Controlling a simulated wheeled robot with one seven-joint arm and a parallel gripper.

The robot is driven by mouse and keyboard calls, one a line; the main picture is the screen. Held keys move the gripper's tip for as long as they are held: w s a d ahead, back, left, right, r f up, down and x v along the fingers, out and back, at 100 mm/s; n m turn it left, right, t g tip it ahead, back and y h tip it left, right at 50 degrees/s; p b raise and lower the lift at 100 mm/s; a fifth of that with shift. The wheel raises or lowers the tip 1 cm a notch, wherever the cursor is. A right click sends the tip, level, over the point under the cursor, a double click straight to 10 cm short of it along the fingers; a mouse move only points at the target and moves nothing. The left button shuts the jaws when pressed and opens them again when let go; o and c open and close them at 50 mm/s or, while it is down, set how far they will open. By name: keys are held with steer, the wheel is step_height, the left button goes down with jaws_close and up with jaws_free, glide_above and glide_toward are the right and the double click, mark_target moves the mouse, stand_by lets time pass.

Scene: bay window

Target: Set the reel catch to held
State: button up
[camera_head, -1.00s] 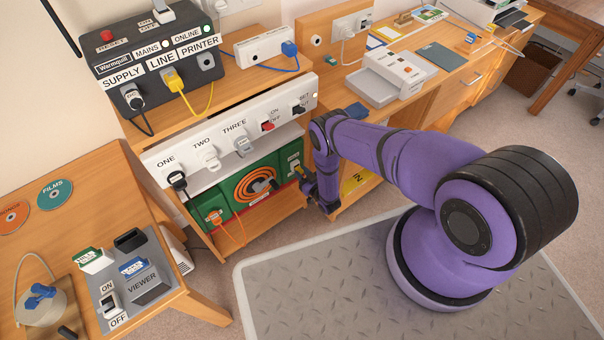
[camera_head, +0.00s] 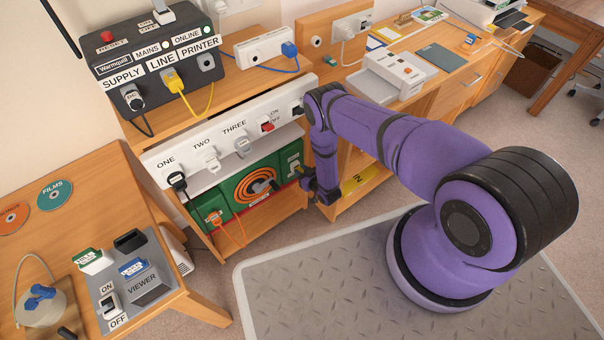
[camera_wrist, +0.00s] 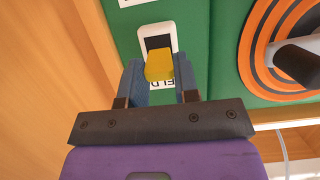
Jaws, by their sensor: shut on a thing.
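The reel catch is a yellow lever (camera_wrist: 158,66) in a white-framed dark slot (camera_wrist: 158,40) on the green panel (camera_wrist: 198,40). In the wrist view it stands between the two fingers of my gripper (camera_wrist: 160,78), which is shut on it. The lever reaches over the lower end of the slot and partly covers a label reading "ELD" (camera_wrist: 160,86). The orange reel (camera_wrist: 275,45) is to its right there. In the head view my gripper (camera_head: 303,176) is at the right end of the green panel, beside the reel (camera_head: 256,184); the lever is tiny there.
A white strip (camera_head: 222,150) with plugs and a red switch (camera_head: 267,127) runs above the green panel. My arm passes in front of its right end. A wooden side wall (camera_wrist: 50,60) is close to my gripper. The desk (camera_head: 455,85) continues to the right.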

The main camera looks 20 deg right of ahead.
steer(key=shift+w+r+g+h, duration=0.15)
steer(key=shift+r+g+h, duration=0.3)
steer(key=shift+g, duration=0.55)
steer(key=o, duration=0.9)
steer(key=shift+r, duration=0.1)
steer(key=v, duration=1)
steer(key=shift+s+d+r, duration=0.1)
steer(key=shift+s+r, duration=0.15)
